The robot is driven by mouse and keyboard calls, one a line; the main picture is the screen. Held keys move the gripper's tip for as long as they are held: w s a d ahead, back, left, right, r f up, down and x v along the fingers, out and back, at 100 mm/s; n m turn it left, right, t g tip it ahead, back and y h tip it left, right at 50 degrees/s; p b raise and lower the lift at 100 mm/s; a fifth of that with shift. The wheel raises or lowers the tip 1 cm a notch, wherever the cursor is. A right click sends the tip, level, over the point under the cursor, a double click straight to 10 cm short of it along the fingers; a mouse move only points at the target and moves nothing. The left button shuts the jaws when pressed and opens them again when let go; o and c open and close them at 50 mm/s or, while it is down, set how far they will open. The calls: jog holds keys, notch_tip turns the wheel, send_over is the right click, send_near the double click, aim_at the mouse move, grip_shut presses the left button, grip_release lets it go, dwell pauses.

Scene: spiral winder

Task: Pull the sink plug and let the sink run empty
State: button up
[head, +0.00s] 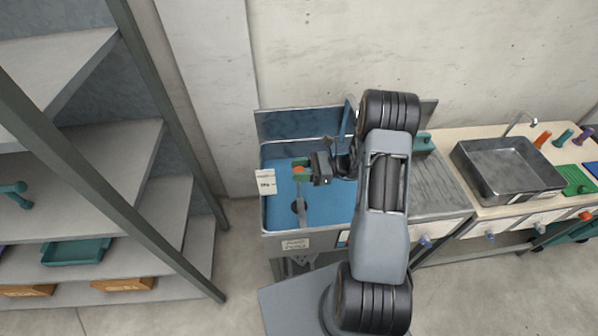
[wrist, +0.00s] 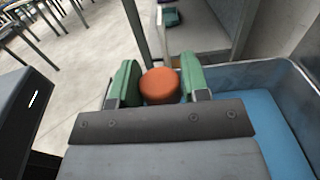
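The sink basin (head: 264,215) stands at the left end of the counter with blue water (head: 335,205) in it. A grey stem (head: 300,193) with an orange knob on top (wrist: 160,86) rises from a dark round piece (head: 297,206) in the basin. I cannot tell whether that dark piece is the plug in the drain or the drain itself. My gripper (head: 300,171) reaches in from the right above the water. In the wrist view its green finger pads (wrist: 161,80) stand on either side of the knob and appear to touch it, leaving no clear gap.
A white label card (head: 266,182) hangs at the basin's left rim. A ribbed drainboard (head: 436,190) lies to the right, then a second, empty metal sink (head: 505,170) with a tap. Grey shelving (head: 120,165) stands to the left. A wall is close behind the counter.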

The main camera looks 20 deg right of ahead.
jog(key=o, duration=0.4)
jog(key=shift+s, duration=0.1)
jog(key=s+d+b, duration=0.1)
jog(key=d, duration=0.3)
jog(key=d+b, duration=0.1)
jog(key=d, duration=0.4)
jog(key=s+d+b, duration=0.1)
jog(key=d, duration=0.3)
jog(key=shift+s+d+b, duration=0.25)
jog(key=shift+s+b, duration=0.05)
jog(key=shift+b, duration=0.05)
jog(key=shift+f, duration=0.1)
jog(key=s+a+f+n+g+h, duration=0.3)
jog(key=s+a+n+g+h, duration=0.15)
jog(key=s+n+h, duration=0.3)
jog(key=s+a+r+n+t+h, duration=0.1)
jog(key=s+a+r+n+h, duration=0.1)
jog(key=a+r+n+h, duration=0.1)
jog(key=s+a+r+n+t+h, duration=0.1)
jog(key=a+r+n+t+h, duration=0.1)
jog(key=r+n, duration=0.3)
jog(key=s+a+r+n+t+h, duration=0.2)
jog(key=a+r+n+h, duration=0.2)
jog(key=r, duration=0.4)
jog(key=shift+s+a+r+n+h, duration=0.1)
jog(key=shift+s+r+n+h, duration=0.25)
jog(key=shift+h, duration=0.2)
